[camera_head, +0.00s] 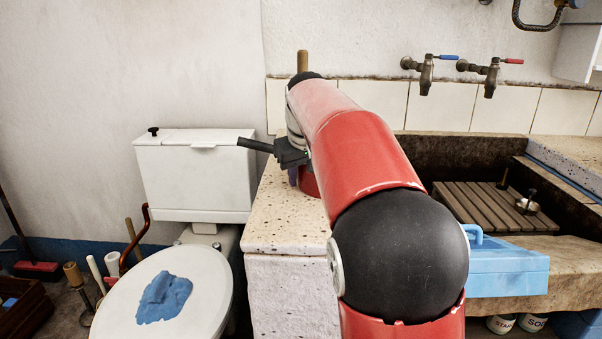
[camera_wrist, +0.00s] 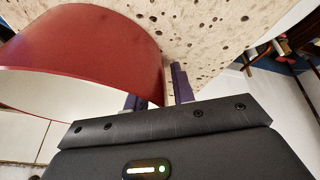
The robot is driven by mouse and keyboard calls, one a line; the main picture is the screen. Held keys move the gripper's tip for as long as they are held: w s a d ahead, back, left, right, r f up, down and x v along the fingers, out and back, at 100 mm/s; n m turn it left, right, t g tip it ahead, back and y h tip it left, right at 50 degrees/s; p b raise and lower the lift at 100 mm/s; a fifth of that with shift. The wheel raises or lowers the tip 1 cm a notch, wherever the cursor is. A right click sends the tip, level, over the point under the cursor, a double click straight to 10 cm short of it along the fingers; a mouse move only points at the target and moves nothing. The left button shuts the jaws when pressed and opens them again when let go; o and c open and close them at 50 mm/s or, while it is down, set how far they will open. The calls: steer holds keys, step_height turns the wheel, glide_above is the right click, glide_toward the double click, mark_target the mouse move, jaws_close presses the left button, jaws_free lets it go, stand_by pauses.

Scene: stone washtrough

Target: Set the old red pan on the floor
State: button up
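The red pan shows in the wrist view (camera_wrist: 95,45) as a large curved red wall with a pale rim band, at the upper left. In the head view only a small red part of it (camera_head: 309,182) shows beside my arm, on the speckled counter; my arm hides the rest. My gripper (camera_wrist: 158,95) is right at the pan. Its two fingers stand apart, with the pan's right edge between them and a narrow gap on the right finger's side. In the head view a dark bar juts left from my gripper (camera_head: 293,172); I cannot tell whose part it is.
A toilet (camera_head: 198,172) with a blue patch on its lid stands left of the speckled counter (camera_head: 262,225). A stone trough with a slatted board (camera_head: 492,206) and a blue box (camera_head: 508,272) lie right. A brush (camera_head: 38,267) and a crate (camera_head: 22,305) crowd the left floor.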

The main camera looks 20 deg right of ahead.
steer(key=d+p+v, duration=0.1)
steer(key=p+v, duration=0.1)
steer(key=v, duration=1)
steer(key=shift+m+y, duration=0.5)
steer(key=shift+m, duration=0.1)
steer(key=s+f, duration=0.2)
steer(key=s, duration=0.3)
steer(key=s+a+f, duration=0.1)
steer(key=s+f, duration=0.2)
steer(key=s, duration=0.2)
steer(key=s+f, duration=0.3)
steer(key=s, duration=0.1)
steer(key=shift+s+a+f, duration=0.15)
steer(key=shift+s+a, duration=0.2)
steer(key=shift+s, duration=0.05)
steer(key=shift+o, duration=0.5)
steer(key=s+a+f, duration=0.2)
steer(key=s+f, duration=1)
steer(key=f, duration=0.1)
steer(key=shift+s+f+m+t, duration=0.15)
steer(key=shift+f+m+t, duration=0.15)
steer(key=shift+f+t, duration=0.1)
